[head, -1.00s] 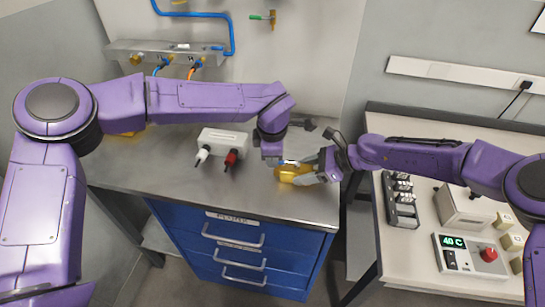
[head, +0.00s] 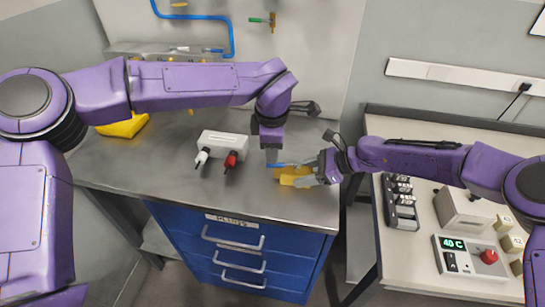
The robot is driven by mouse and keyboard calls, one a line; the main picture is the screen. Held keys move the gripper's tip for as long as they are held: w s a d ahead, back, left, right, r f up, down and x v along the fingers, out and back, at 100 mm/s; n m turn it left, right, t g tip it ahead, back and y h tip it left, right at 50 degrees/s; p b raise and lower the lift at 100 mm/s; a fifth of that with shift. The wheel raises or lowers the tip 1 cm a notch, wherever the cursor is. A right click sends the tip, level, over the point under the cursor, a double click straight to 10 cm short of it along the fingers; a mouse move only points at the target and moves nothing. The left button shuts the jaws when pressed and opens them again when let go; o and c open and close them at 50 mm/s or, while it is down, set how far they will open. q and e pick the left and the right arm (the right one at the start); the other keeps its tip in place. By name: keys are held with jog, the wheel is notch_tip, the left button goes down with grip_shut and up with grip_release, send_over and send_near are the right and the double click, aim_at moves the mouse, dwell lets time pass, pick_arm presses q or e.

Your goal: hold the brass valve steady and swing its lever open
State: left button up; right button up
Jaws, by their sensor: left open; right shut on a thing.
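The brass valve (head: 291,179) is a small yellow-gold body near the front right of the steel bench top. Its blue lever (head: 288,165) shows as a thin strip along the valve's top, running left to right. My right gripper (head: 314,174) comes in from the right and is shut on the brass valve at its right side. My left gripper (head: 272,158) points down just above the left end of the lever, open. Its fingers partly hide that end, and I cannot tell whether they touch it.
A white box with a white and a red plug (head: 222,145) stands left of the valve. A yellow item (head: 123,127) lies further left under my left arm. Blue drawers (head: 240,245) are below the bench. A white side table (head: 410,260) with a 40 C controller (head: 470,255) stands right.

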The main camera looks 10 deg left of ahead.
pick_arm(q)
notch_tip(320, 180, up, 6)
jog(key=s, duration=0.1)
jog(key=shift+s, duration=0.2)
jog(key=shift+d+r, duration=0.1)
jog(key=c, duration=0.4)
jog(key=shift+w+d+f, duration=0.2)
jog(key=shift+d+f, duration=0.15)
jog(key=shift+f, duration=0.2)
grip_shut()
notch_tip(320, 180, up, 4)
jog(key=w+n+g, duration=0.2)
jog(key=n+g, duration=0.2)
jog(key=n, duration=1.5)
send_over(281, 165)
jog(key=s+a, duration=0.1)
jog(key=s, duration=0.2)
notch_tip(281, 165, down, 10)
jog(key=f, duration=0.1)
jog(key=shift+w+a+f+h, duration=0.2)
jog(key=shift+w+f, duration=0.4)
jog(key=shift+w+a+f+h, duration=0.2)
jog(key=shift+w+f, duration=0.4)
